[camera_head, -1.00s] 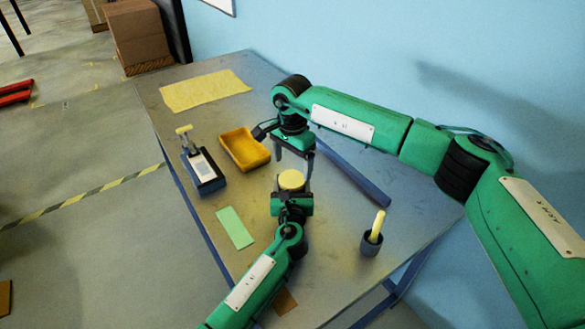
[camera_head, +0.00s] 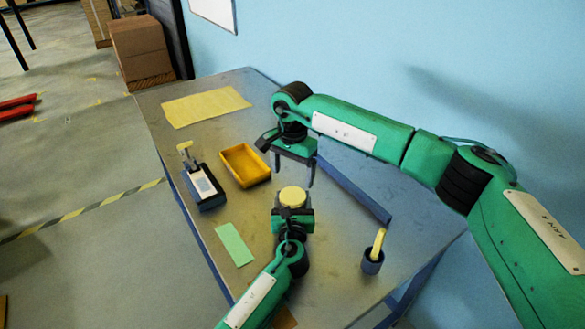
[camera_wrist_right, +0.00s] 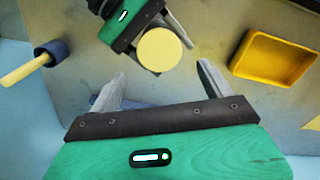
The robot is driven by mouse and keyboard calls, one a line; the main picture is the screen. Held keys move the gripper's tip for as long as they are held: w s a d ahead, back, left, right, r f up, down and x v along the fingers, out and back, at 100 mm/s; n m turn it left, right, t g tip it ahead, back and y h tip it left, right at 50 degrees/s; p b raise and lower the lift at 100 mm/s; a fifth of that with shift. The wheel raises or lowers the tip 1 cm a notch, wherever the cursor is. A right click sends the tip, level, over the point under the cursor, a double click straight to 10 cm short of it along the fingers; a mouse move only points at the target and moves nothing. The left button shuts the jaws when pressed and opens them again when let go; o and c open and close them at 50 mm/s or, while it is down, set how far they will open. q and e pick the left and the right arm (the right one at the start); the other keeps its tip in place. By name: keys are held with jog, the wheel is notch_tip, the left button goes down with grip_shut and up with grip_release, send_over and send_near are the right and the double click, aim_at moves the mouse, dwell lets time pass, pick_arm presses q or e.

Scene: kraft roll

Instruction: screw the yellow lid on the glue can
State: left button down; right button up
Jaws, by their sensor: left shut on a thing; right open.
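The round yellow lid (camera_head: 293,196) faces up above my left gripper (camera_head: 292,212), and it also shows in the right wrist view (camera_wrist_right: 160,49). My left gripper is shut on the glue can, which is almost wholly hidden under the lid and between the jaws. I cannot tell how tightly the lid sits. My right gripper (camera_head: 294,174) is open and empty, its fingers pointing down, just behind and above the lid. In the right wrist view the lid lies beyond the gap between my right fingertips (camera_wrist_right: 164,74), apart from both.
A yellow tray (camera_head: 245,181), a blue-grey device with a lever (camera_head: 205,187), a green card (camera_head: 234,244) and a yellow sheet (camera_head: 205,106) lie to the left. A dark cup with a yellow stick (camera_head: 373,262) stands at right. A blue bar (camera_head: 352,190) lies behind.

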aim_at(292, 196)
jog(key=shift+f, duration=3.6)
jog(key=c, duration=1)
jog(key=shift+m, duration=1.6)
jog(key=o, duration=1.1)
jog(key=shift+s, duration=0.1)
